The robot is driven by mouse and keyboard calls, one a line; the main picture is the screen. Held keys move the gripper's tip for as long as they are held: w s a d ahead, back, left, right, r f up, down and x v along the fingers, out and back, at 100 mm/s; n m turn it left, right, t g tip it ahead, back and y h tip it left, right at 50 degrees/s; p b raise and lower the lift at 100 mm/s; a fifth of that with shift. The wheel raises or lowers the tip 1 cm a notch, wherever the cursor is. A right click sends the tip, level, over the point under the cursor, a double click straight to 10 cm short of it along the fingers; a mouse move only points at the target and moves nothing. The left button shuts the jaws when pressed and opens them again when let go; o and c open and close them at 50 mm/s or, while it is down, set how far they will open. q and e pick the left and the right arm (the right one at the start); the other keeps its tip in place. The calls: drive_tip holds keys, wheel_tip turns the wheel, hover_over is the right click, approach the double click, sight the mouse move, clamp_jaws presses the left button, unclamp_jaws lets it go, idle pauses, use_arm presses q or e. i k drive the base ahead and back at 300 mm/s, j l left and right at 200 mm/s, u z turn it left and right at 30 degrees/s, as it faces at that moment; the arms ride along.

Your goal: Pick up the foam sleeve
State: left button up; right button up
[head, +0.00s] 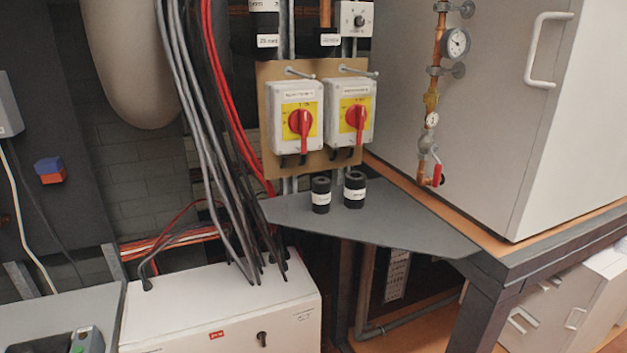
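Two short black foam sleeves with white labels stand upright on a grey shelf (400,228) below the switches. One is the left sleeve (321,188), and the other is the right sleeve (355,183), slightly farther back. They are close together but apart. More black labelled sleeving shows around the pipes at the top, on the left pipe (265,22) and the right pipe (330,48). Neither of my grippers is in view.
Two red-handled switches, left (297,118) and right (351,112), sit on a board just behind the sleeves. Hanging cables (200,120) are to the left. A white cabinet (490,120) and a valved copper pipe (432,100) stand right. The shelf's right part is clear.

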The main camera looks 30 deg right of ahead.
sight(355, 182)
drive_tip(key=z, duration=1.2)
